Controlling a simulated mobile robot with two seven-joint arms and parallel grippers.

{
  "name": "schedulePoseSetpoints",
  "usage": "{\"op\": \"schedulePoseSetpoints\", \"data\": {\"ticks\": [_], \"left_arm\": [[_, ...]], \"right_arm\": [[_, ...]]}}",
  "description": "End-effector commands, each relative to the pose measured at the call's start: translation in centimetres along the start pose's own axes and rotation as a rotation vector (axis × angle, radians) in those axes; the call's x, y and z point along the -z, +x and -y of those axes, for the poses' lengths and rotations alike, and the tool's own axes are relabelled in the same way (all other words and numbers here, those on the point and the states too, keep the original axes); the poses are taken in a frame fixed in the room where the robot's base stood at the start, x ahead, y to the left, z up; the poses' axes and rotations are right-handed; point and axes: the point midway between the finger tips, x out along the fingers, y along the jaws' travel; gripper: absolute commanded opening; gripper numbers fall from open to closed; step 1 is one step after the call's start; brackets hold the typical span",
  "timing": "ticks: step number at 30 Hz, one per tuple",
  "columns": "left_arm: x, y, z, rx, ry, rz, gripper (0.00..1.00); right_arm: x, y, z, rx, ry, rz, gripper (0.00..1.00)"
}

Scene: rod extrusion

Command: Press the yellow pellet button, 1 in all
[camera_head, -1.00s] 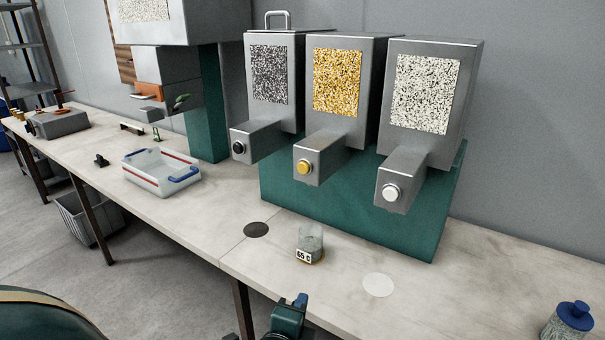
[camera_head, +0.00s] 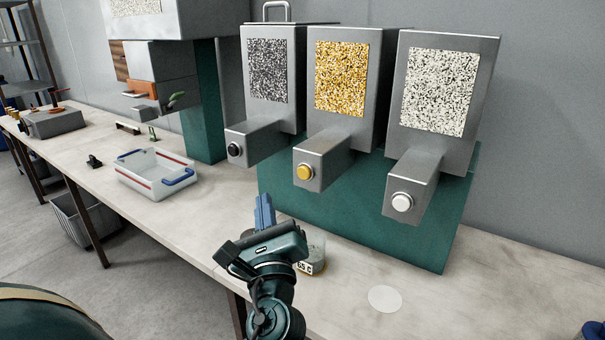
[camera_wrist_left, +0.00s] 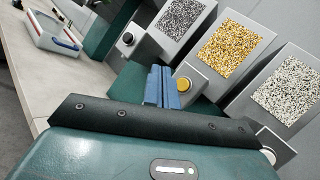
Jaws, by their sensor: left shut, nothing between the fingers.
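The yellow pellet button (camera_head: 305,172) sits on the front of the spout of the middle dispenser (camera_head: 341,80), whose window shows yellow pellets. My left gripper (camera_head: 265,211) has its blue fingers shut and empty, standing in front of and below the yellow button, apart from it in the head view. In the left wrist view the blue fingertips (camera_wrist_left: 160,86) appear just left of the yellow button (camera_wrist_left: 184,85). A glass jar with a label (camera_head: 314,258) stands on the bench below the middle spout, partly hidden by my left gripper. My right gripper is not in view.
A dispenser with a black button (camera_head: 234,150) stands left and one with a white button (camera_head: 402,202) stands right. A clear tray (camera_head: 156,173) lies on the bench at left. A white disc (camera_head: 385,299) marks the bench below the right spout.

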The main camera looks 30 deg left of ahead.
Motion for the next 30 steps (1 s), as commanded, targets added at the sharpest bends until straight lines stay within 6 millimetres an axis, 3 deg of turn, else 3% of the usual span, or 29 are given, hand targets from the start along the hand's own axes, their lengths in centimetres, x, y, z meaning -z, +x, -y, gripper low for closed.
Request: {"op": "schedulePoseSetpoints", "data": {"ticks": [5,21,30], "left_arm": [[0.5,0.7,0.5,0.001,-0.002,0.001,0.00],[4.0,5.4,4.0,0.001,-0.003,-0.001,0.00],[4.5,6.1,4.5,0.001,-0.002,-0.002,0.00]], "right_arm": [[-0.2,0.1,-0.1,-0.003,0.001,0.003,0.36],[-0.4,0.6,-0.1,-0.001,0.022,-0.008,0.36],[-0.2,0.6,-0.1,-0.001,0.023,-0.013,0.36]]}}
